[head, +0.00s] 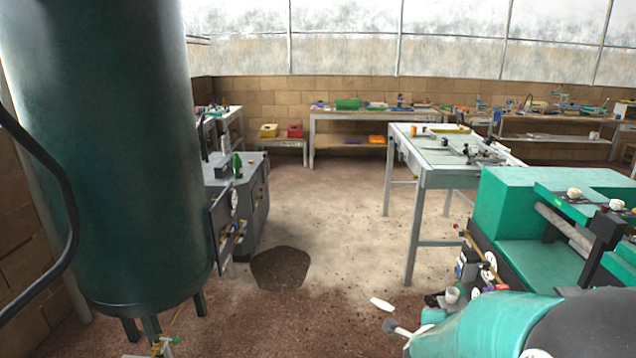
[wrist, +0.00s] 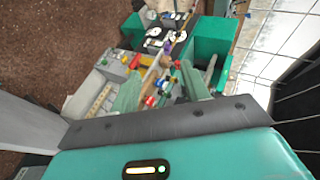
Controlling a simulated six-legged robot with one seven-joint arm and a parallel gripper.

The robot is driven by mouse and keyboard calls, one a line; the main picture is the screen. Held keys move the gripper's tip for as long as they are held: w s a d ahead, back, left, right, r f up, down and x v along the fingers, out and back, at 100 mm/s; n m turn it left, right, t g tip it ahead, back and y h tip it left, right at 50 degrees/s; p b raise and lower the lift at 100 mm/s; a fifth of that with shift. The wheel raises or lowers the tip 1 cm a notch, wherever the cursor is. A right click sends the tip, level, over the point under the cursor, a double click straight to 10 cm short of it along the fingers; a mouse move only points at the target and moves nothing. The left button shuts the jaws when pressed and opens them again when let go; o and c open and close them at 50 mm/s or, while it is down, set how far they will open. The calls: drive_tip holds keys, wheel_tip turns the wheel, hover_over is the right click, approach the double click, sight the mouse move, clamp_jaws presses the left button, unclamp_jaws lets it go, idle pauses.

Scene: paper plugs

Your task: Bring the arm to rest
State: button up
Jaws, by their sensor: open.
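My gripper (wrist: 160,72) shows in the wrist view with its two grey-green fingers apart. I see nothing held between them. Beyond the fingers is a cluttered stretch of machinery with small coloured knobs. In the head view a rounded teal and dark part, which looks like my arm, fills the lower right corner in front of the green machine (head: 505,198). I cannot make out the gripper fingers in that view.
A tall dark green tank (head: 110,150) stands close on the left. A workbench (head: 430,178) with tools stands right of centre. A dark machine (head: 250,205) stands beside the tank. The middle floor is open, with a dark patch (head: 280,268).

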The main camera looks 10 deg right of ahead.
drive_tip(key=s+a+r+n+y, duration=0.2)
drive_tip(key=a+r+n+y, duration=0.15)
drive_tip(key=a+n, duration=0.3)
drive_tip(key=s+a+r+n+y, duration=0.2)
drive_tip(key=a+r+n+y, duration=0.1)
drive_tip(key=a+r+n, duration=0.3)
drive_tip(key=s+a+r+n+g, duration=0.1)
drive_tip(key=s+a+n+g, duration=0.1)
drive_tip(key=s+n, duration=0.3)
drive_tip(key=s+a+r+n+g, duration=0.2)
drive_tip(key=s+n, duration=0.3)
drive_tip(key=s, duration=0.5)
drive_tip(key=shift+s+a+r, duration=0.2)
drive_tip(key=shift+a+r, duration=0.05)
drive_tip(key=shift+a, duration=0.3)
drive_tip(key=shift+y, duration=0.25)
drive_tip(key=shift+c, duration=1.1)
drive_tip(key=shift+d, duration=0.2)
